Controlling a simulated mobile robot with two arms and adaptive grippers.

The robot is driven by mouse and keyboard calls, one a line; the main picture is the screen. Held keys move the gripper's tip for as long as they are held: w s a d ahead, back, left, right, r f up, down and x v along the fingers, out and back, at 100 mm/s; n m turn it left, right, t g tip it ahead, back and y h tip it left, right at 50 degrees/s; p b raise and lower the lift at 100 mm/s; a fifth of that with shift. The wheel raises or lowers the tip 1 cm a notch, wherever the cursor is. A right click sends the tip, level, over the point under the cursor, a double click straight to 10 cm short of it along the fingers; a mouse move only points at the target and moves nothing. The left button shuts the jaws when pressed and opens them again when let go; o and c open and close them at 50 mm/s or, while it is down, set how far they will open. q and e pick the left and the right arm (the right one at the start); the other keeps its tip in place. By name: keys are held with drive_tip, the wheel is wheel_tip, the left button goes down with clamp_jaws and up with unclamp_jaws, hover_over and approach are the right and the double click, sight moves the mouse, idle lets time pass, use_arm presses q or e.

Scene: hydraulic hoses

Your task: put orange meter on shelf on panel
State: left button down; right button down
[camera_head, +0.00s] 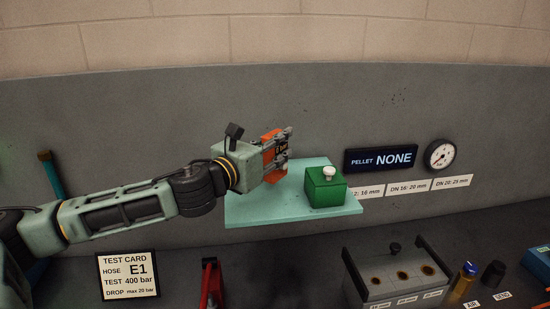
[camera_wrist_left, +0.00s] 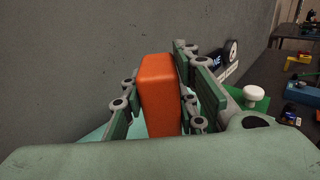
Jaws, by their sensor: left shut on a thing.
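The orange meter (camera_head: 269,138) is held in my left gripper (camera_head: 284,150) over the left part of the light green shelf (camera_head: 290,215) on the grey panel. In the left wrist view the orange meter (camera_wrist_left: 160,95) stands between the two fingers of my left gripper (camera_wrist_left: 160,105). The fingers are shut on it. I cannot tell whether its underside touches the shelf. A green box with a white knob (camera_head: 325,188) sits on the right part of the shelf. My right gripper does not show.
A display reading "PELLET NONE" (camera_head: 381,159) and a round gauge (camera_head: 439,155) are on the panel right of the shelf. Below are a test card (camera_head: 128,275), a red tool (camera_head: 211,284) and a grey block with holes (camera_head: 397,277). The shelf's front middle is bare.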

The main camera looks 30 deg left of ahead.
sight(267, 163)
use_arm(q)
drive_tip(key=f, duration=0.3)
drive_tip(key=shift+s+a+f, duration=0.1)
drive_tip(key=shift+s+f, duration=0.05)
drive_tip(key=shift+s, duration=0.05)
drive_tip(key=shift+w+f, duration=0.1)
drive_tip(key=shift+f+b, duration=0.2)
drive_tip(key=shift+b, duration=0.15)
drive_tip(key=c, duration=1.4)
unclamp_jaws()
drive_tip(key=shift+r, duration=0.1)
